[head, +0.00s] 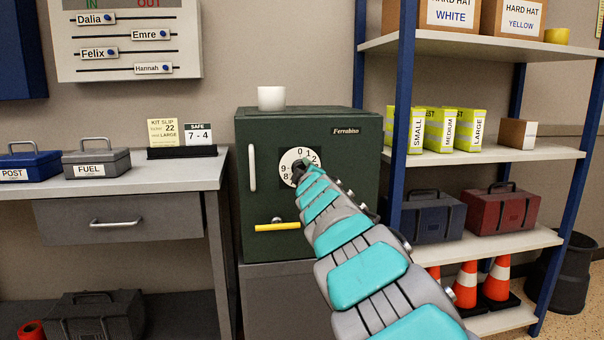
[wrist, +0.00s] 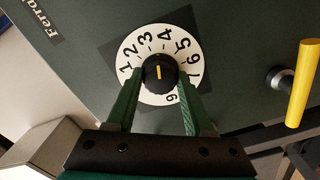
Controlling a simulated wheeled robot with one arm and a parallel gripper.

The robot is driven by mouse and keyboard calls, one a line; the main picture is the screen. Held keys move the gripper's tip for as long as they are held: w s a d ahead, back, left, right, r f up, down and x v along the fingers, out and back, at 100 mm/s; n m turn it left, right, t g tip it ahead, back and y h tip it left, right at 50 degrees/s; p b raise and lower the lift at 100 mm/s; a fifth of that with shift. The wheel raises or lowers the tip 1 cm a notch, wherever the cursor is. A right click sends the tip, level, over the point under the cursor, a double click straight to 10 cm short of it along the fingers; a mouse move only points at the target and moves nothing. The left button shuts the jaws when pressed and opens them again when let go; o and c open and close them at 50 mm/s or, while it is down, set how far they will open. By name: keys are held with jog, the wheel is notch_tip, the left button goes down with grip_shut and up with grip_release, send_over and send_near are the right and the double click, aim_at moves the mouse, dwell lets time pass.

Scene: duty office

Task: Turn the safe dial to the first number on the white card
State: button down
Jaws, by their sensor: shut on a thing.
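The dark green safe (head: 362,150) stands with its door facing me. Its white numbered dial (head: 290,155) is partly hidden by my arm. In the wrist view the dial (wrist: 148,38) has a black knob (wrist: 160,84) with a short yellow mark. The mark lines up roughly with the gap between 3 and 4; I cannot tell which end points. My gripper (wrist: 158,88) is shut on the knob, one green finger on each side. The white card (head: 197,133) headed SAFE reads "7 - 4" and stands on the desk at left.
The safe has a yellow lever (head: 278,227) below the dial and a pale bar handle (head: 252,168). A white cup (head: 271,98) stands on top. A yellow kit slip (head: 163,132) stands beside the card. A shelf unit (head: 480,150) is close at right.

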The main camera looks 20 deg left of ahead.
jog(key=shift+f+m+b, duration=0.15)
jog(key=shift+m+b, duration=1.75)
jog(key=shift+m, duration=8.4)
jog(key=shift+c, duration=1.4)
grip_release()
